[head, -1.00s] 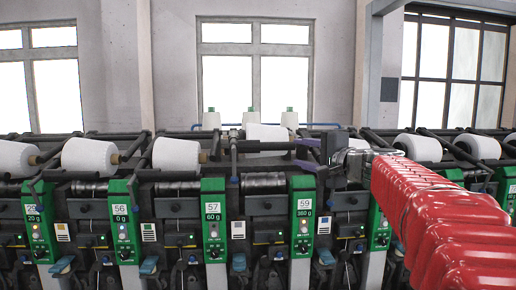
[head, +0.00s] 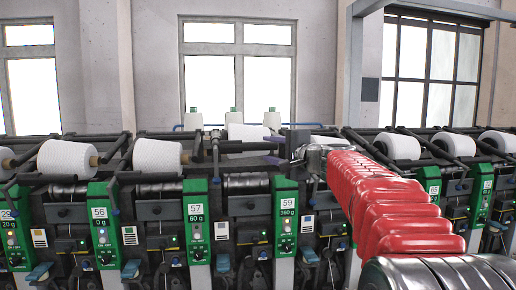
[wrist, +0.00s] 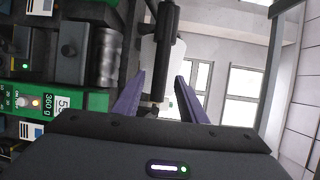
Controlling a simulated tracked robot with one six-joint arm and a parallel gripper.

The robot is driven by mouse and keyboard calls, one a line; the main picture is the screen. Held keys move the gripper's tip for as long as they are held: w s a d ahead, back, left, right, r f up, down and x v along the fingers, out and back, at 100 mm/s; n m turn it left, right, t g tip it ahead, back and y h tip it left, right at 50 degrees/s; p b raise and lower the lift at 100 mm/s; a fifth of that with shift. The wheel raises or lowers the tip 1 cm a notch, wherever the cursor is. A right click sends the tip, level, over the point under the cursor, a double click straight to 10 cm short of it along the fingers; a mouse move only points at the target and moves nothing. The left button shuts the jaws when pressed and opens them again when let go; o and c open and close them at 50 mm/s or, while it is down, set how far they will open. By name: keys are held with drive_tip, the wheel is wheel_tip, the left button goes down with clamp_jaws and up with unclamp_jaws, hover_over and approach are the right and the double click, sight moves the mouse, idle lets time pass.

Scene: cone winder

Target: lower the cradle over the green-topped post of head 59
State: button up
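The green-topped post of head 59 (head: 286,205) stands in the front row, its label reading 59 and 360 g. It also shows sideways at the left of the wrist view (wrist: 45,102). What I take for the cradle, a black bar with a thick grip (wrist: 162,45), is ahead of my fingers in the wrist view. It appears as a dark horizontal bar (head: 245,147) in the head view. My gripper (head: 281,150) is above and behind the post top. Its two purple fingers (wrist: 158,80) are apart, with nothing visibly clamped. Whether they touch the bar cannot be told.
Posts of head 57 (head: 195,215) and head 56 (head: 103,220) stand to the left. A white cone (head: 248,132) lies behind the bar, and another white cone (head: 159,155) lies left. A ribbed metal roller (wrist: 108,55) is beside the post. Free space is above the machine.

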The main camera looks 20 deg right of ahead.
sight(261, 148)
drive_tip(key=shift+x, duration=3.7)
drive_tip(key=shift+c, duration=0.3)
clamp_jaws()
